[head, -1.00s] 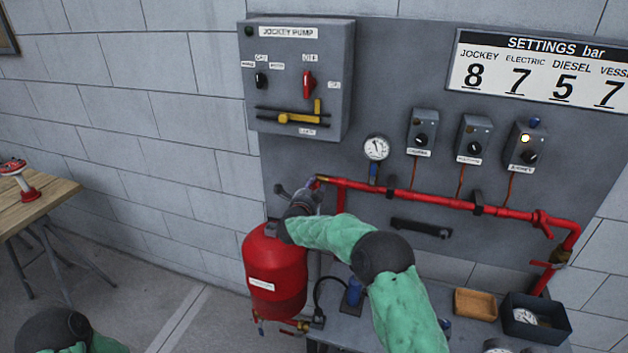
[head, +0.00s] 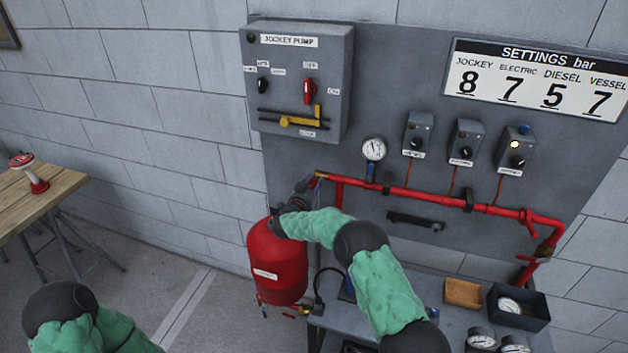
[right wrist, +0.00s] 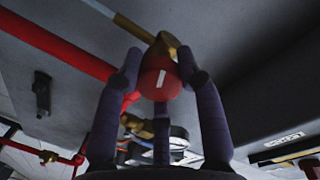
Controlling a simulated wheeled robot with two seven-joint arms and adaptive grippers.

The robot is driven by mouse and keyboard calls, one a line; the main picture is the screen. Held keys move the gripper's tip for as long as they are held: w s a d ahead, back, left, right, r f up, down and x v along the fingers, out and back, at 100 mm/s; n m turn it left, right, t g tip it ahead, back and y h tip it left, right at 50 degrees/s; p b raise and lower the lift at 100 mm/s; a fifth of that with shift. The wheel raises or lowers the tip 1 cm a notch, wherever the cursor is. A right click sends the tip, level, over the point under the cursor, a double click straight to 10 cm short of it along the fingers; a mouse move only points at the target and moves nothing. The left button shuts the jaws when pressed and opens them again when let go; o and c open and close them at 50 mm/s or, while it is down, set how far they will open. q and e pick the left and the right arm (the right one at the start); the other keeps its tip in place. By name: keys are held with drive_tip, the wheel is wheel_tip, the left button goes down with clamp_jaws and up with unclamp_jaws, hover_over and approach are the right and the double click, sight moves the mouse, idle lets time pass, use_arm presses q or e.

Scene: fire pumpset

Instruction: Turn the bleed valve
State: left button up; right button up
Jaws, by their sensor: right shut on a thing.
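The bleed valve shows in the right wrist view as a red round knob (right wrist: 160,78) with a white line on its face and a brass body (right wrist: 163,45) behind it. My right gripper (right wrist: 160,72) is shut on the red knob, with a finger on each side. In the head view the right gripper (head: 304,186) is at the left end of the red pipe (head: 420,200), above the red vessel (head: 277,262). There it hides most of the valve. Of my left arm only part shows at the bottom left; its gripper is out of the picture.
The jockey pump panel (head: 297,85) hangs above the pipe. A gauge (head: 373,149) and several small switch boxes (head: 465,142) are on the board to the right. A bench below holds a wooden tray (head: 463,293) and a dark bin (head: 518,322). A wooden table (head: 60,191) stands at left.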

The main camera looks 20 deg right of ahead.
drive_tip(key=n+p, duration=0.2)
drive_tip(key=n, duration=0.2)
drive_tip(key=shift+h, duration=0.3)
drive_tip(key=n+p, duration=0.1)
drive_tip(key=n, duration=0.3)
drive_tip(key=shift+f, duration=0.15)
drive_tip(key=shift+n, duration=0.3)
drive_tip(key=o, duration=1.2)
drive_tip(key=shift+c, duration=0.2)
drive_tip(key=shift+a, duration=0.1)
drive_tip(key=v, duration=1.2)
drive_tip(key=shift+h, duration=0.4)
